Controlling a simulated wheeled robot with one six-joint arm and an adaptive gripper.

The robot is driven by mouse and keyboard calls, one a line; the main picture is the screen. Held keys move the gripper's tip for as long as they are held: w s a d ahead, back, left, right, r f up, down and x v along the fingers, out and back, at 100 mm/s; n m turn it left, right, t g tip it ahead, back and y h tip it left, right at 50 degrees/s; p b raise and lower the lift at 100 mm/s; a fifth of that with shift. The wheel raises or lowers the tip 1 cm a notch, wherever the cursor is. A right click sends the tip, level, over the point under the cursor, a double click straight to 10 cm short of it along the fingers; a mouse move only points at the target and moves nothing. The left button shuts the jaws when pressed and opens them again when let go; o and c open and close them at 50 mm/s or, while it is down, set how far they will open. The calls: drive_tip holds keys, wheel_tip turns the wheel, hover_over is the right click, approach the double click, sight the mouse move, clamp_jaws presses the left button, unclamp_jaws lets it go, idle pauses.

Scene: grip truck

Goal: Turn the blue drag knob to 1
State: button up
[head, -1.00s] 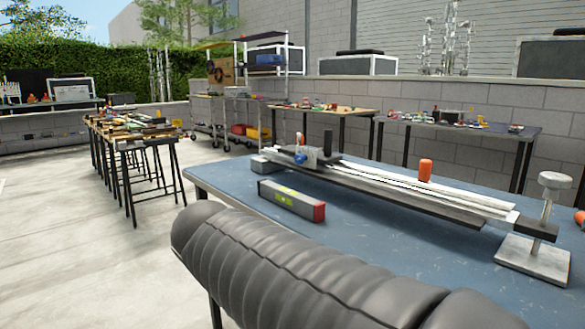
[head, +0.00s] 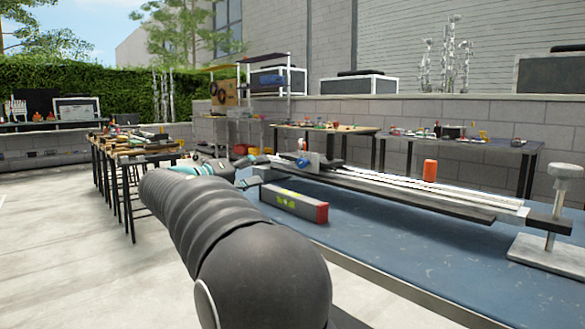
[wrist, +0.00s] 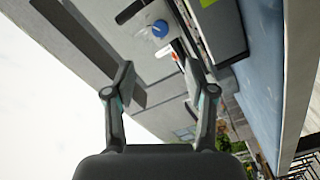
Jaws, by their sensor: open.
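The blue drag knob (head: 302,161) sits on the carriage at the left end of a long pale rail (head: 420,186) on the blue table (head: 400,250). In the wrist view the knob (wrist: 160,28) shows as a small round blue disc on a grey plate, beyond the fingertips. My gripper (wrist: 160,72) is open and empty, apart from the knob, with the knob between the lines of its two fingers. In the head view my arm reaches to the left end of the rail and the fingers are small there. The knob's number marks are too small to read.
A grey box with a yellow-green label and red end (head: 293,205) lies in front of the rail. An orange cylinder (head: 430,170) stands upright at the rail. A metal stand (head: 554,225) is at the right end. Tool-covered tables stand behind and left.

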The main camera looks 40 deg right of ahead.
sight(299, 164)
drive_tip(key=d, duration=0.8)
drive_tip(key=w+d, duration=0.1)
drive_tip(key=d, duration=0.3)
drive_tip(key=shift+d, duration=0.25)
clamp_jaws()
